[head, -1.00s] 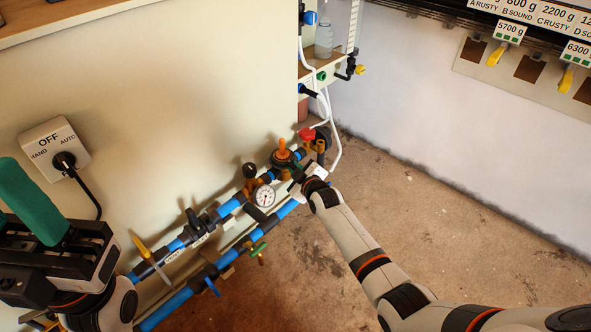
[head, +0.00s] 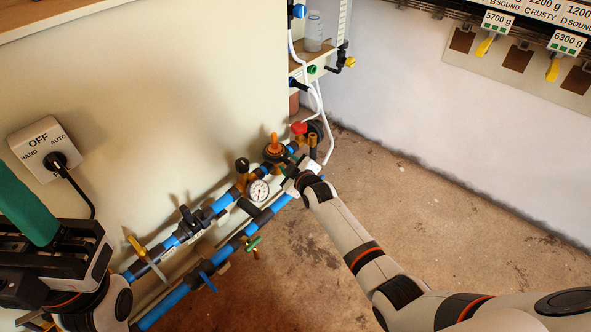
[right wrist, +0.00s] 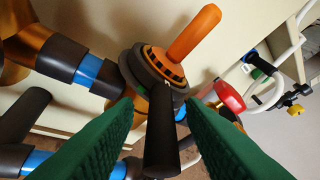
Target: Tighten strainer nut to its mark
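A round fitting with an orange lever and a dark toothed ring (right wrist: 160,72) sits on the blue pipe line; it also shows in the head view (head: 274,150). A pale mark shows at its lower rim. A black cylinder (right wrist: 161,135) projects from below it toward the right wrist camera. I cannot tell for certain which part is the strainer nut. My right gripper (right wrist: 160,112) is open, its green fingers on either side of the black cylinder with gaps visible. In the head view my right gripper (head: 296,176) is beside the fitting. My left gripper (head: 28,212) is at the left edge, partly cut off.
A pressure gauge (head: 258,190) sits left of the fitting, and a red knob (head: 299,128) right of it. Several valves line two blue pipes along the wall. An OFF switch box (head: 43,146) hangs above. The floor at right is clear.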

